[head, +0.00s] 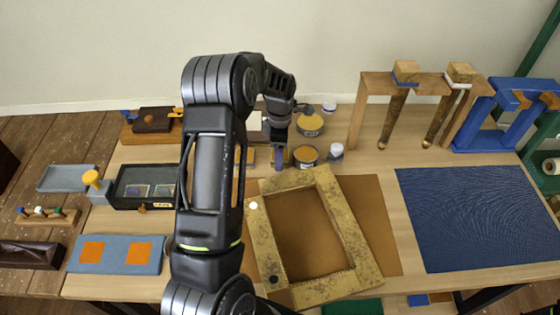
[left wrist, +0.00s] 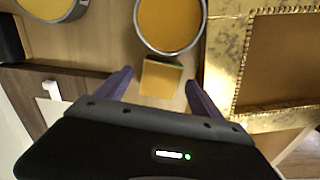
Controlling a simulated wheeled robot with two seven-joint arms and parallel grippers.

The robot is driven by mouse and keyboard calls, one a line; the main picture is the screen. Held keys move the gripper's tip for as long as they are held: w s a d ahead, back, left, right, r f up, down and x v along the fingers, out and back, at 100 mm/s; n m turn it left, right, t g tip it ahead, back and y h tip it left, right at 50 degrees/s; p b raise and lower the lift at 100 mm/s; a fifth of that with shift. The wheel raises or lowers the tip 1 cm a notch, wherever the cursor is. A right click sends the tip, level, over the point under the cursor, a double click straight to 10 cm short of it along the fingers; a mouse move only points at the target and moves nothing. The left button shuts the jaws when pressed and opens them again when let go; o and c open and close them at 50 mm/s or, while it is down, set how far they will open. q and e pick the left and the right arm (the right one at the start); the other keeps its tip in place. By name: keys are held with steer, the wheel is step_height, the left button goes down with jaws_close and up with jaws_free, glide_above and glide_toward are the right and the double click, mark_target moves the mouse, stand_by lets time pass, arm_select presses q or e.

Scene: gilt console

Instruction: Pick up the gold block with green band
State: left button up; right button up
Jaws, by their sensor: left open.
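The gold block (left wrist: 160,78) shows in the left wrist view between my left gripper's two fingertips, with a thin greenish strip along its edge. It stands beside a round tin with an orange-gold top (left wrist: 170,22), with little room between them. My left gripper (left wrist: 158,88) is open, with one purple finger on each side of the block; I cannot tell whether either finger touches it. In the head view my left gripper (head: 279,160) points down left of the tin (head: 305,156) and mostly hides the block. My right gripper is not in view.
A gilt frame (head: 262,240) lies just in front of the tins on a brown mat (head: 385,225). A second tin (head: 310,125) stands behind the first. A black tray (head: 130,200) is to the left; a blue mat (head: 465,215) covers the right.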

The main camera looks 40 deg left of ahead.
arm_select(q)
steer(key=shift+f, duration=0.8)
steer(key=shift+r, duration=0.1)
steer(key=shift+c, duration=0.2)
steer(key=c, duration=1.4)
